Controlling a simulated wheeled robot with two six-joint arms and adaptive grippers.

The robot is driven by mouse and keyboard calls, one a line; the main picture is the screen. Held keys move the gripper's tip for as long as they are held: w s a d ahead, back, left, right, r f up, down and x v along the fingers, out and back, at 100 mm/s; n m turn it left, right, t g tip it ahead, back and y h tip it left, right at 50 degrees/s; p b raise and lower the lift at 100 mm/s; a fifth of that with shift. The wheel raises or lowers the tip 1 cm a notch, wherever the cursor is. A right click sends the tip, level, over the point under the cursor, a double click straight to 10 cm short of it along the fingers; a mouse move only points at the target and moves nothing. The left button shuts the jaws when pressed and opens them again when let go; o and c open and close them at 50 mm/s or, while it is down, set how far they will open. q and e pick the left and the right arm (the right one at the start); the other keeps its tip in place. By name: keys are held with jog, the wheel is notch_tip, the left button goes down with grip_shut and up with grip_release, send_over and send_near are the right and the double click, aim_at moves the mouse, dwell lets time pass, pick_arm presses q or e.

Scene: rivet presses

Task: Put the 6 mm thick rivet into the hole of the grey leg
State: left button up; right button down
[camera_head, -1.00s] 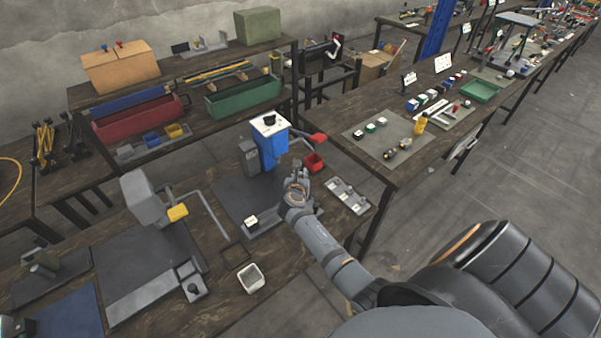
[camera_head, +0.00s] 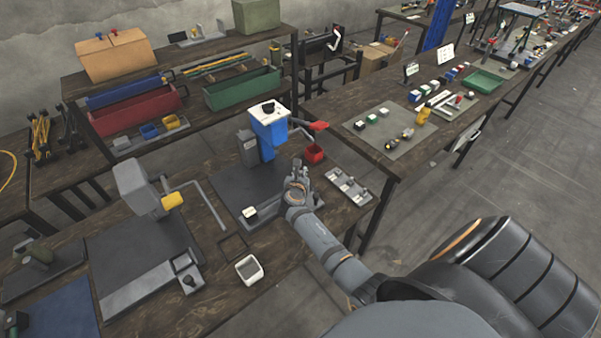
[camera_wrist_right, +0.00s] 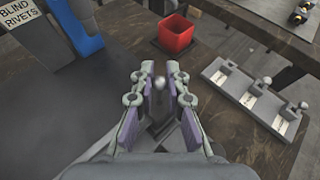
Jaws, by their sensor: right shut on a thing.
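My right gripper (camera_wrist_right: 158,80) is shut on a small grey rivet (camera_wrist_right: 159,83) in the right wrist view. Its rounded end shows between the fingertips; its thickness cannot be read. In the head view the gripper (camera_head: 297,168) is above the front right of the blue press (camera_head: 268,130) and its dark base plate. I cannot make out a grey leg or its hole for sure. A grey piece (camera_wrist_right: 160,127) shows below the fingers, partly hidden by them. My left gripper is not in view.
A grey rivet rack (camera_head: 348,187) with labelled places lies right of the gripper; it also shows in the wrist view (camera_wrist_right: 250,100). A red bin (camera_head: 314,153) stands behind. A white bin (camera_head: 249,268) and a second press (camera_head: 140,190) are at left.

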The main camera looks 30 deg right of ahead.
jog(key=shift+p, duration=0.6)
dwell(0.9)
jog(key=shift+f+b, duration=1.25)
jog(key=shift+f, duration=0.3)
jog(key=c, duration=1.6)
grip_release()
jog(key=o, duration=0.3)
jog(key=v, duration=1.2)
